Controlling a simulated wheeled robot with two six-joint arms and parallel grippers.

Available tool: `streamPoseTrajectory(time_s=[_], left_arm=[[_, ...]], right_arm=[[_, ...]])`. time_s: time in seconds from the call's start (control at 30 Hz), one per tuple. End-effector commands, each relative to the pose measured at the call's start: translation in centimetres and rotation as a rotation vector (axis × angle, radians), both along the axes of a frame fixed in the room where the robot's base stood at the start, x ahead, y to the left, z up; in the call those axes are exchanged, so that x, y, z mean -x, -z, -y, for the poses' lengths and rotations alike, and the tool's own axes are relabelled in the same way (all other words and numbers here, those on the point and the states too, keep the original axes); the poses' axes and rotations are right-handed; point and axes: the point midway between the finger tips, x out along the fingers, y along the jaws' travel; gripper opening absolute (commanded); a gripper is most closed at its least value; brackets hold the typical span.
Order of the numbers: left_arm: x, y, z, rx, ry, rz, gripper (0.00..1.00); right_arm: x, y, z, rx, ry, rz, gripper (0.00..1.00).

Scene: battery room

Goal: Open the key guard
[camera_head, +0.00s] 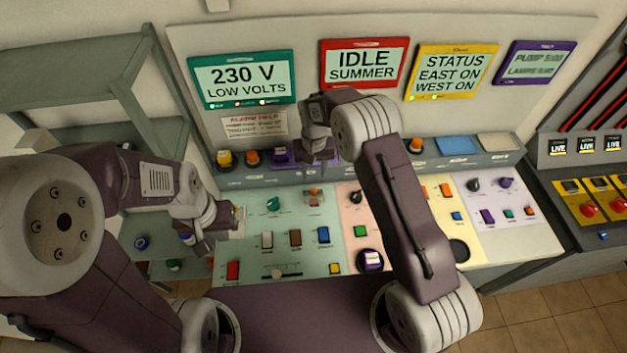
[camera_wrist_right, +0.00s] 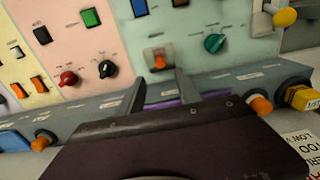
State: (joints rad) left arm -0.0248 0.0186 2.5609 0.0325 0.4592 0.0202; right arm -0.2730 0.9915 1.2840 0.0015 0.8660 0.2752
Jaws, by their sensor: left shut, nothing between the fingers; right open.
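A purple unit (camera_head: 280,156) on the ledge below the screens is the likely key guard, but I cannot tell for sure. My right gripper (camera_head: 319,158) is over it, open and pointing down. In the right wrist view a purple strip (camera_wrist_right: 192,97) shows between and beyond the fingers of my right gripper (camera_wrist_right: 162,88); most of it is hidden by the gripper body. I cannot tell whether the fingers touch it. My left gripper (camera_head: 236,222) is shut and empty at the left edge of the sloped panel.
An orange switch (camera_head: 314,193) in a small frame and a green knob (camera_head: 273,204) sit on the panel. Yellow (camera_head: 224,160) and orange (camera_head: 252,157) buttons stand left on the ledge. A grey shelf (camera_head: 90,90) is at left. My right arm covers part of the panel.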

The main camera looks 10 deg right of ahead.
Motion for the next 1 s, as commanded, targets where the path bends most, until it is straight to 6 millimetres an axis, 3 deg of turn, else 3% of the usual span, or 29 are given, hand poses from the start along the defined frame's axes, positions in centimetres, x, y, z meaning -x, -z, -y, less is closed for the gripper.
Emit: streamPoseTrajectory(time_s=[0.4,0.57,0.8,0.93,1.0], left_arm=[[0.0,-3.7,0.0,0.000,0.000,0.001,0.00],[0.0,-3.9,0.0,0.000,0.000,0.001,0.00],[0.0,-3.8,0.0,0.000,0.000,0.001,0.00],[0.0,-3.8,0.0,0.000,0.000,0.001,0.00],[0.0,-3.8,0.0,0.000,0.000,0.001,0.00]], right_arm=[[0.0,7.4,0.0,0.002,-0.003,-0.003,0.41],[0.0,8.7,0.0,0.001,-0.003,0.000,0.41],[-0.1,8.9,0.0,0.001,-0.003,0.001,0.41],[-0.1,8.9,0.0,0.001,-0.003,0.000,0.05],[-0.1,8.9,0.0,0.001,-0.003,0.001,0.00]])
